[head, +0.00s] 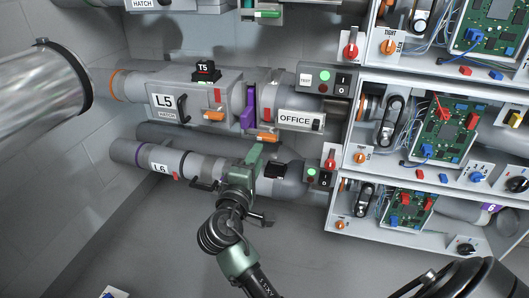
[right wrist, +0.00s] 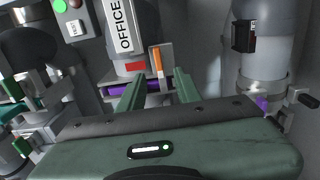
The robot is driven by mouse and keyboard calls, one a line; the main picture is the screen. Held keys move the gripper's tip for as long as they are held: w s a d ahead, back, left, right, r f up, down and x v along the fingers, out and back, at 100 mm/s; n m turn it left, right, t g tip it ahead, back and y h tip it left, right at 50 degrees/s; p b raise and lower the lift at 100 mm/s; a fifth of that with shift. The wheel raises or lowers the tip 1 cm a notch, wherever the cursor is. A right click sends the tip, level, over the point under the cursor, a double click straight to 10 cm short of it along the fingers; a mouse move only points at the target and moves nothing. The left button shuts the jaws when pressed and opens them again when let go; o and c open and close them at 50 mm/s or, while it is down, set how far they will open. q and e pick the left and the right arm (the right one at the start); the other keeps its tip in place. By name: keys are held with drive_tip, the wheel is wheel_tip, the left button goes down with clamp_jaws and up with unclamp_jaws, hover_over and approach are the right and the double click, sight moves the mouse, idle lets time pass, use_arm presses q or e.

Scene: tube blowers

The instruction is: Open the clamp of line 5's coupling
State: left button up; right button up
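Line 5's pipe carries the L5 housing (head: 164,101) at left and the OFFICE section (head: 297,118) at right. The coupling (head: 249,108) between them has a purple band. Its orange clamp lever (head: 266,137) sits low on the coupling; it also shows in the right wrist view (right wrist: 156,60), upright on a pale bracket. My right gripper (head: 257,150) is just below the lever. In the right wrist view its two green fingers (right wrist: 160,82) are apart, with the lever between and beyond them; contact cannot be told.
The L6 pipe (head: 130,153) runs below line 5, close to my right gripper. Open control boxes (head: 433,131) with boards and wires stand at right. A large metal pipe (head: 38,92) is at upper left. The floor below (head: 150,240) is mostly clear.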

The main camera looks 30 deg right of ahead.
sight(266, 140)
drive_tip(key=b+x, duration=0.1)
drive_tip(key=x, duration=0.6)
drive_tip(key=shift+d+r+b, duration=0.1)
drive_tip(key=shift+b, duration=0.3)
clamp_jaws()
idle(1.0)
